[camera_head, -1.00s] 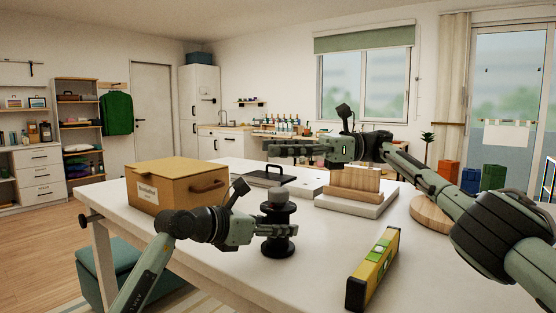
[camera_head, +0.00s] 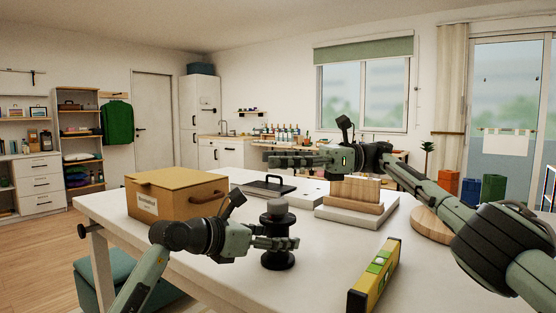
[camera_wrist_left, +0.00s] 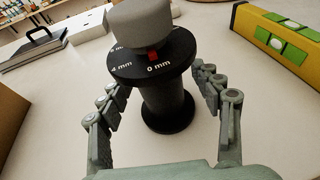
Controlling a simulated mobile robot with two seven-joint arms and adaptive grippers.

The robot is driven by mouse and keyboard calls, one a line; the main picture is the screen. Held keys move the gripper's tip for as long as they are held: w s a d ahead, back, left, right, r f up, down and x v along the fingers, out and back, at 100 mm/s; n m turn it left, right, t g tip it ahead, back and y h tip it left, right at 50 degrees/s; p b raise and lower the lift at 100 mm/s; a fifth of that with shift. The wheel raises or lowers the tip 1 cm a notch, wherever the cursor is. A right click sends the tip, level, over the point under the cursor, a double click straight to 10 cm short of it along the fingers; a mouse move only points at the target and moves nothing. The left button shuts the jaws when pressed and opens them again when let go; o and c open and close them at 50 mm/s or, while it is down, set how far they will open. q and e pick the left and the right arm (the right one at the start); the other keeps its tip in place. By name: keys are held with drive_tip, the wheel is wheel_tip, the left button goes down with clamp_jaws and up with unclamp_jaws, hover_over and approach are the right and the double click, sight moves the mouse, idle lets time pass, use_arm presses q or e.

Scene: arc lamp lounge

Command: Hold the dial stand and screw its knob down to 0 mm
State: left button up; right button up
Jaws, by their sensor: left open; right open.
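The dial stand (camera_head: 277,261) stands upright on the white table, a black spool shape with a grey knob (camera_head: 277,206) on top. In the left wrist view the black stand (camera_wrist_left: 168,100) has a dial with white marks. The red mark under the grey knob (camera_wrist_left: 140,25) is close to the "0 mm" label; "4 mm" is further left. My left gripper (camera_head: 298,243) is open at the stand's column, one finger on each side in the wrist view (camera_wrist_left: 158,80), with gaps visible. My right gripper (camera_head: 272,159) is open and empty, above and behind the stand.
A yellow spirit level (camera_head: 375,275) lies right of the stand. A cardboard box (camera_head: 176,194) stands at the left. Behind are a black clipboard-like case (camera_head: 268,186) and a wooden block on a pale board (camera_head: 356,206). A round wooden board (camera_head: 434,226) lies at the right.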

sight(278, 201)
use_arm(q)
drive_tip(key=v, duration=1.1)
drive_tip(key=shift+a+r, duration=0.1)
drive_tip(key=shift+a, duration=0.05)
drive_tip(key=x, duration=1.1)
drive_tip(key=shift+w+d, duration=0.15)
drive_tip(key=shift+d, duration=0.25)
drive_tip(key=shift+w+f, duration=0.1)
drive_tip(key=shift+f, duration=0.1)
use_arm(e)
wheel_tip(278, 201, down, 5)
drive_tip(key=shift+r, duration=0.1)
drive_tip(key=shift+f, duration=0.55)
drive_tip(key=shift+r, duration=0.1)
